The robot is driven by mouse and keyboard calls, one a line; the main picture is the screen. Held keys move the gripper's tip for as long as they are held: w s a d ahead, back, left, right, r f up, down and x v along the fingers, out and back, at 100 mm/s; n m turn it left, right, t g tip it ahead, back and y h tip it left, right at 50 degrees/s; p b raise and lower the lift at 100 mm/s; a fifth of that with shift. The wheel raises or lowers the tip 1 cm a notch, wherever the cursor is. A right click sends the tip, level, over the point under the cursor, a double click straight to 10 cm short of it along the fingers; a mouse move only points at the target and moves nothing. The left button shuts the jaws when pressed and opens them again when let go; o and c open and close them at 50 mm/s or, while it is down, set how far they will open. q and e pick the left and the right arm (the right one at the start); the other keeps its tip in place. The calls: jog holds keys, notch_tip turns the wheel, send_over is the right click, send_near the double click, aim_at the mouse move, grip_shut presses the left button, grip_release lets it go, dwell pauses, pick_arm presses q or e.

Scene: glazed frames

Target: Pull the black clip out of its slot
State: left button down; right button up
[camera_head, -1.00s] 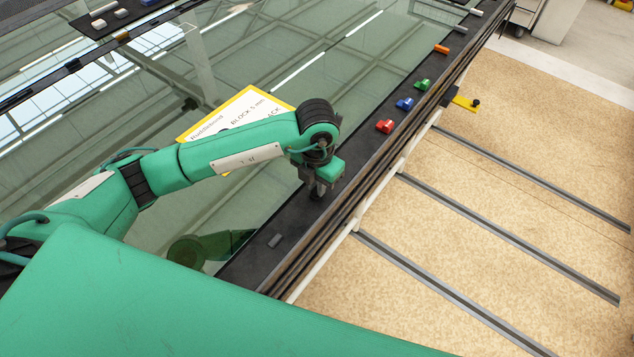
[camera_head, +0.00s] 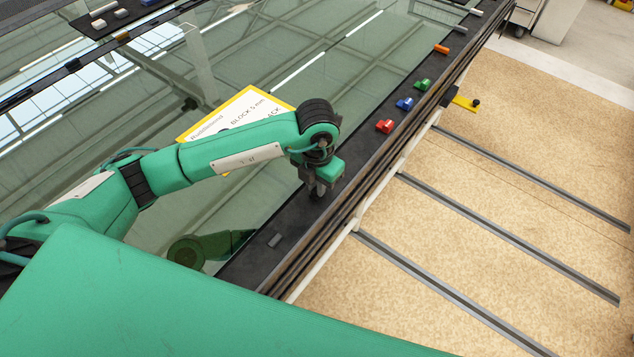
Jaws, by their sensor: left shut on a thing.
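My left gripper (camera_head: 318,191) points down at the black edge strip (camera_head: 345,178) of the glazed frame, below and left of the red clip. It is shut on a small dark thing at the strip, which I take for the black clip. The clip is almost wholly hidden by the fingers and blends with the dark strip. I cannot see its slot or tell how far the clip sits in it. My right gripper is not in view.
Red (camera_head: 384,126), blue (camera_head: 404,104), green (camera_head: 422,85) and orange (camera_head: 441,48) clips sit along the strip. A dark grey piece (camera_head: 275,240) lies nearer. A yellow-edged sign (camera_head: 255,97) lies on the glass, behind my left arm. Right of the frame is speckled floor with metal rails.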

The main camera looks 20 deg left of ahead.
pick_arm(q)
jog(key=shift+w+r, duration=0.15)
jog(key=shift+r, duration=0.15)
jog(key=shift+r, duration=0.1)
dwell(0.3)
jog(key=shift+r, duration=0.15)
jog(key=shift+r+p, duration=0.65)
jog(key=shift+r, duration=0.6)
